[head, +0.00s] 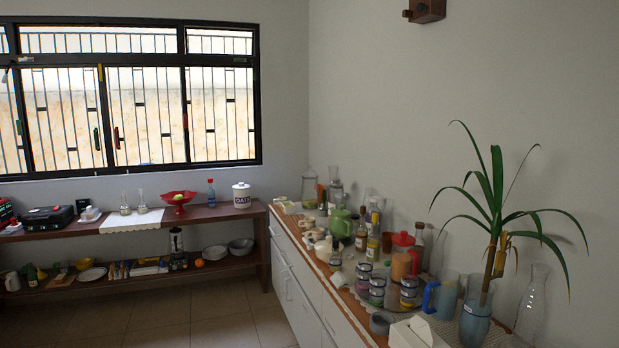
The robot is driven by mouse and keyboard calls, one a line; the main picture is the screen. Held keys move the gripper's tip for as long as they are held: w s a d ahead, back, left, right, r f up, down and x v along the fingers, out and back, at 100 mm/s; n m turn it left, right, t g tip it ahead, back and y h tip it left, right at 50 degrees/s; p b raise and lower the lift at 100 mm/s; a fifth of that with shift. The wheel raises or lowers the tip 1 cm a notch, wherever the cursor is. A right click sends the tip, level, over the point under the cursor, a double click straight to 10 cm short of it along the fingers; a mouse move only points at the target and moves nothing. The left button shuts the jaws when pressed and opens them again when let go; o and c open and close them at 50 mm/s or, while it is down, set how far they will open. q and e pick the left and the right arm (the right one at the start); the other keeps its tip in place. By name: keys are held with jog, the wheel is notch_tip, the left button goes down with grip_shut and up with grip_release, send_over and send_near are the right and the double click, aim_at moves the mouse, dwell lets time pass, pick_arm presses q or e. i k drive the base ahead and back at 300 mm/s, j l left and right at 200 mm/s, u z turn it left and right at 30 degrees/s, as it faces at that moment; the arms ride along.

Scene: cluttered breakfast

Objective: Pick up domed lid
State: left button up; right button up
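I cannot single out a domed lid for certain at this distance. A white canister marked OATS (241,199) stands at the right end of the low wooden shelf's top, and a small lid (241,186) with a knob sits on it. A clear glass vessel (309,188) with a rounded top stands at the far end of the right-hand counter; whether that top is a separate lid is too small to tell. Neither of my grippers is in view.
The right-hand counter (290,228) is crowded with bottles, jars, a green jug (341,224), a red-lidded pitcher (403,255) and a plant (495,215). A red bowl (178,197) stands on the shelf top. The tiled floor (215,310) in front is clear.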

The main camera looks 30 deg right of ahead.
aim_at(308, 174)
jog(key=i+z, duration=0.1)
jog(key=i, duration=2.5)
jog(key=i+z, duration=0.15)
jog(key=i, duration=0.3)
jog(key=i+j+z, duration=0.15)
jog(key=i, duration=0.35)
jog(key=i+j+z, duration=0.15)
jog(key=i, duration=0.3)
jog(key=i+j+z, duration=0.15)
jog(key=i, duration=0.3)
